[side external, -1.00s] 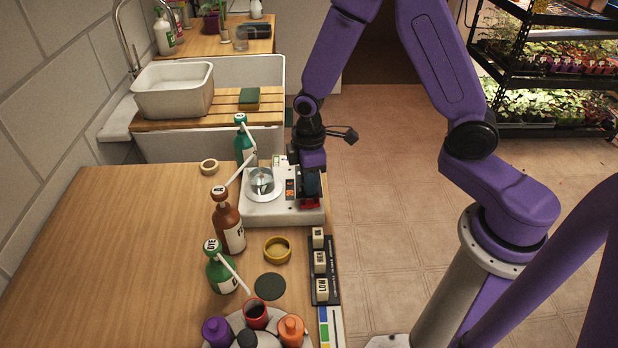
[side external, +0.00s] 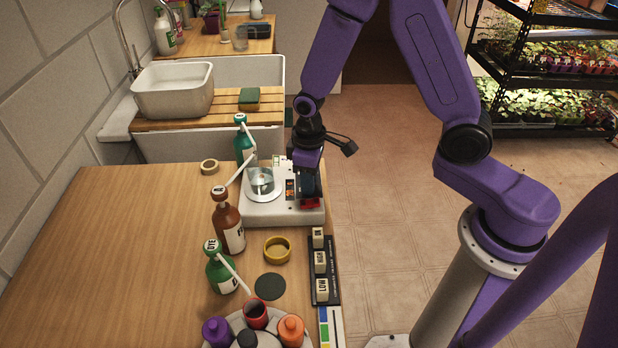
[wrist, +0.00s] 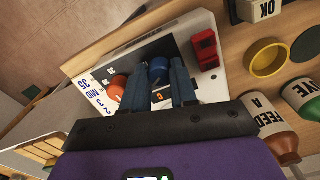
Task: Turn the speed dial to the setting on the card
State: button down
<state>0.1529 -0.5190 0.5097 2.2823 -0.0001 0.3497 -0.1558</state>
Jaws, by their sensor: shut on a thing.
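The white machine (side external: 262,213) stands at the table's right edge with a round metal dish (side external: 261,181) on top. In the wrist view its panel (wrist: 150,55) has a blue knob (wrist: 159,68) and an orange-red knob (wrist: 117,88). My gripper (wrist: 158,80) points down at the panel, its fingers shut on the blue knob; the orange-red one is outside the left finger. I cannot read which knob is for speed. A white printed surface (wrist: 97,97) shows "35", "Min", "2" and "3"; I cannot tell if it is the card. My gripper (side external: 309,190) hides the knobs in the side view.
A red switch (wrist: 205,50) is beside the right finger. A dark rack of lettered blocks (side external: 322,270), a yellow ring (side external: 277,249) and a black disc (side external: 270,286) lie nearer the front. Pump bottles (side external: 228,225) stand left of the machine. The table's left part is clear.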

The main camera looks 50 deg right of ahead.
jog(key=c, duration=0.9)
grip_release()
notch_tip(320, 180, up, 18)
jog(key=shift+f, duration=0.25)
jog(key=s+d+n, duration=0.1)
jog(key=s+n, duration=0.1)
jog(key=s, duration=0.5)
jog(key=s+d+f+n, duration=0.1)
jog(key=s+n, duration=0.1)
jog(key=s, duration=0.6)
jog(key=s+f+n, duration=0.1)
jog(key=s+n, duration=0.1)
jog(key=s, duration=0.6)
jog(key=shift+s+d+f+n, duration=0.15)
jog(key=shift+d+n, duration=0.15)
jog(key=shift+d, duration=0.1)
